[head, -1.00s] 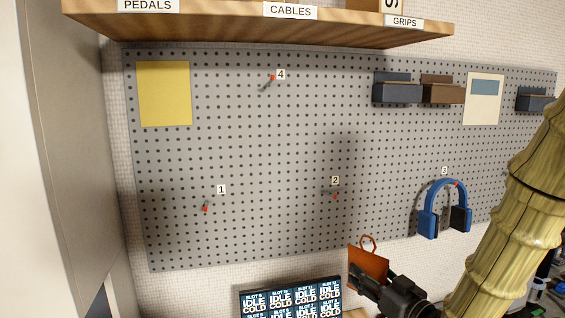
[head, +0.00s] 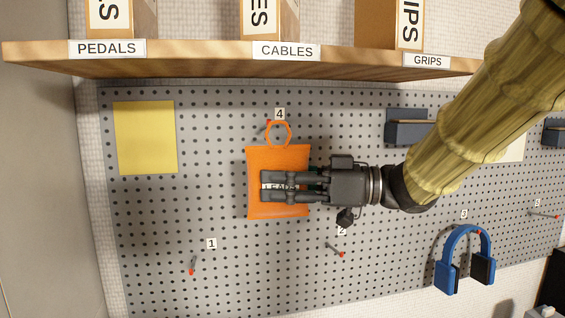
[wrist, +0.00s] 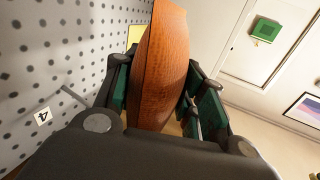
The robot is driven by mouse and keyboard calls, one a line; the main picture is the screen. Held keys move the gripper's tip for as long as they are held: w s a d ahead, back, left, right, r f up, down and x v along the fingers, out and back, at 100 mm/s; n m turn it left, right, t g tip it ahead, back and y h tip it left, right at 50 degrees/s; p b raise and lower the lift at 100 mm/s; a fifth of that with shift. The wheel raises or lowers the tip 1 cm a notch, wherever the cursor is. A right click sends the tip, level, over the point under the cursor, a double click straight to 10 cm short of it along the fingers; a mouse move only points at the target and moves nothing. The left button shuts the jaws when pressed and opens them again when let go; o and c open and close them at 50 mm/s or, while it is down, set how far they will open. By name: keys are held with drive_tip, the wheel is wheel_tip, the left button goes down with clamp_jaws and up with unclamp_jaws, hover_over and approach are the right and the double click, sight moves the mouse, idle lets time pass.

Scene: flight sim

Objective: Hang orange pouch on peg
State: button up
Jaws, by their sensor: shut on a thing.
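The orange pouch (head: 276,157) hangs upright in front of the pegboard in the head view, its ring-shaped loop (head: 278,146) at the top. My gripper (head: 265,187) comes from the right and is shut on the pouch, its fingers covering part of the label. The loop overlaps the spot just below label 4 (head: 280,114), where that peg is mostly hidden. I cannot tell whether the loop is around it. In the wrist view the pouch (wrist: 160,65) is edge-on between the fingers, and a grey peg (wrist: 72,92) sticks out near label 4 (wrist: 42,116), left of the gripper.
Peg 1 (head: 192,264) and peg 2 (head: 335,250) are bare. Blue headphones (head: 465,240) hang at the lower right. A wooden shelf (head: 200,62) with boxes overhangs the board. A yellow sheet (head: 145,137) and a dark holder (head: 408,130) flank the pouch.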

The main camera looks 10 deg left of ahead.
drive_tip(key=shift+s+a+r+g, duration=0.3)
drive_tip(key=shift+a+r+g, duration=0.15)
drive_tip(key=shift+r, duration=0.25)
drive_tip(key=shift+w+b, duration=0.15)
drive_tip(key=shift+b, duration=0.3)
drive_tip(key=shift+w+f+b, duration=0.15)
drive_tip(key=shift+w+b, duration=0.15)
drive_tip(key=shift+b, duration=0.1)
drive_tip(key=shift+w+a+b, duration=0.25)
drive_tip(key=shift+w+b, duration=0.3)
drive_tip(key=shift+b, duration=0.4)
drive_tip(key=w+a+f, duration=0.1)
drive_tip(key=w+a, duration=0.2)
drive_tip(key=w, duration=0.4)
drive_tip(key=shift+f+p, duration=0.2)
drive_tip(key=shift+p, duration=0.1)
